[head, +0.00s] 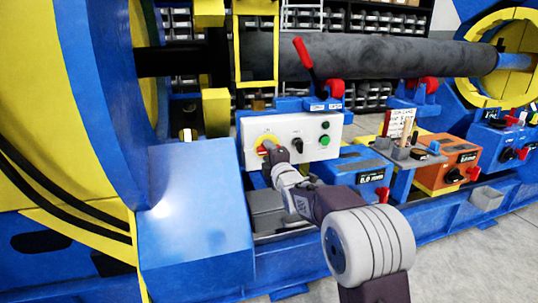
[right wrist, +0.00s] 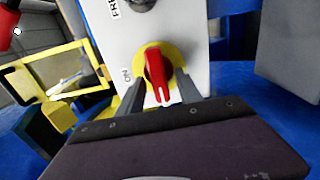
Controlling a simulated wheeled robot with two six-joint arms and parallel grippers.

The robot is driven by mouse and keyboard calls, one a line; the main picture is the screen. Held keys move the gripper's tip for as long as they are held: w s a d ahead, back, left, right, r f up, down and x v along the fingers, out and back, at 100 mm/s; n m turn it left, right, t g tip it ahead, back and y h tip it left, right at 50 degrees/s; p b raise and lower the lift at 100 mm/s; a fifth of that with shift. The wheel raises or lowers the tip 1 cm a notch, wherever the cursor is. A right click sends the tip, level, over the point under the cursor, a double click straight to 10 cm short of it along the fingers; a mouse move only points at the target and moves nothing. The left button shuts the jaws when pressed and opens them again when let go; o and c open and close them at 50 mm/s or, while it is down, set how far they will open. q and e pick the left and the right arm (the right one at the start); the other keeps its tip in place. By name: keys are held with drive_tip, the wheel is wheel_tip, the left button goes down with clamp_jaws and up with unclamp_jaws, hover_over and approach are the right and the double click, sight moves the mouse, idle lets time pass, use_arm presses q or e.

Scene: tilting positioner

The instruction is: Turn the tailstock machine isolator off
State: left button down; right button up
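The isolator is a red rotary handle on a round yellow plate (head: 264,140), at the left of a white control panel (head: 312,128) in the head view. In the right wrist view the red handle (right wrist: 156,68) has a white mark at its lower end, about a quarter turn from the ON label (right wrist: 126,74) at its left. No OFF label shows. My right gripper (right wrist: 160,82) has one finger on each side of the handle, with gaps visible, so it is open around it. In the head view my right gripper (head: 270,150) partly covers the handle. My left gripper is out of view.
A black selector knob (head: 297,145) and a green button (head: 324,140) sit to the right on the panel. A blue housing (head: 190,220) stands close at the left. A red lever (head: 303,52) and a long dark cylinder (head: 380,55) are above. An orange box (head: 445,165) stands right.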

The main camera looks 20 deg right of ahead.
drive_tip(key=s+p, duration=0.2)
drive_tip(key=s, duration=0.7)
drive_tip(key=shift+d, duration=0.15)
